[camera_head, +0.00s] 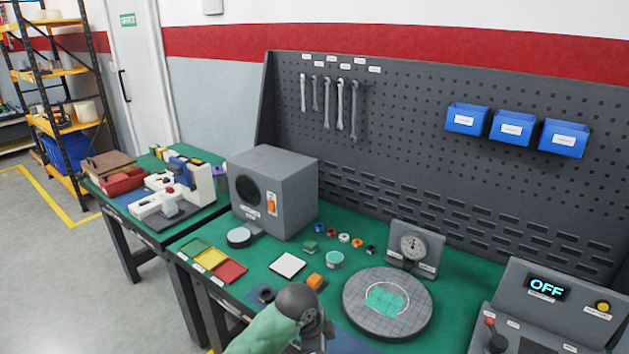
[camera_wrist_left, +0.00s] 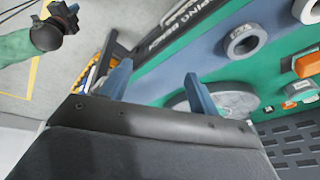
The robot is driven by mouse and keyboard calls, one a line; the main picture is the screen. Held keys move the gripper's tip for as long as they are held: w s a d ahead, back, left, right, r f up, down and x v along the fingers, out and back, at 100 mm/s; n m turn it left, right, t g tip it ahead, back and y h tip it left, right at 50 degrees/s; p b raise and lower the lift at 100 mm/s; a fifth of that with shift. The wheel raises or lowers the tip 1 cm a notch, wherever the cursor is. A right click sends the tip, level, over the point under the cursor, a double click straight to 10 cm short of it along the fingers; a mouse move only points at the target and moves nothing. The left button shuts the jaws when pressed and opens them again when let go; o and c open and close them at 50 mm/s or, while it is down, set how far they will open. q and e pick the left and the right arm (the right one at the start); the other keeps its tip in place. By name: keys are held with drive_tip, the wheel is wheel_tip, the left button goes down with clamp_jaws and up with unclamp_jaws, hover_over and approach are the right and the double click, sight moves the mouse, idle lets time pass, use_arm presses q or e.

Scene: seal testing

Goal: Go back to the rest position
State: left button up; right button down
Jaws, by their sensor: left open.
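My left arm comes in at the bottom of the head view, with a green sleeve and a grey wrist joint; its fingertips are not clear there. In the left wrist view my left gripper (camera_wrist_left: 157,88) is open, its two blue fingers wide apart with nothing between them. It is near the bench's front edge, and a grey disc (camera_wrist_left: 230,100) shows behind one finger. Another green-sleeved arm of mine shows at the upper left of the wrist view, apart from the bench. Its dark end is too small to tell whether its gripper is open or shut.
The green bench holds a round plate (camera_head: 417,320) with a teal patch, a dial gauge (camera_head: 412,246), a grey box (camera_head: 290,190), coloured pads (camera_head: 211,258), a white tile (camera_head: 287,265) and an orange block (camera_head: 315,281). A control panel reading OFF (camera_head: 546,289) stands at the right.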

use_arm(q)
drive_tip(key=s+a+f+n+t+y, duration=0.15)
drive_tip(key=s+a+f+n, duration=0.25)
drive_tip(key=s+a+n, duration=0.65)
drive_tip(key=s+a+f+n+t+y, duration=0.15)
drive_tip(key=s+a+f+n, duration=0.35)
drive_tip(key=s+a, duration=0.9)
drive_tip(key=s+d+f+g, duration=0.1)
drive_tip(key=s+f, duration=0.1)
drive_tip(key=f, duration=1)
drive_tip(key=s+d+f+g, duration=0.1)
drive_tip(key=d+f, duration=0.1)
drive_tip(key=f, duration=1)
drive_tip(key=s+d+f+g, duration=0.1)
drive_tip(key=s+f, duration=0.1)
drive_tip(key=f, duration=1.1)
drive_tip(key=shift+s+d+n, duration=0.25)
drive_tip(key=shift+s+n, duration=0.05)
drive_tip(key=shift+n, duration=0.15)
use_arm(e)
drive_tip(key=shift+s, duration=0.35)
use_arm(q)
drive_tip(key=shift+f, duration=0.1)
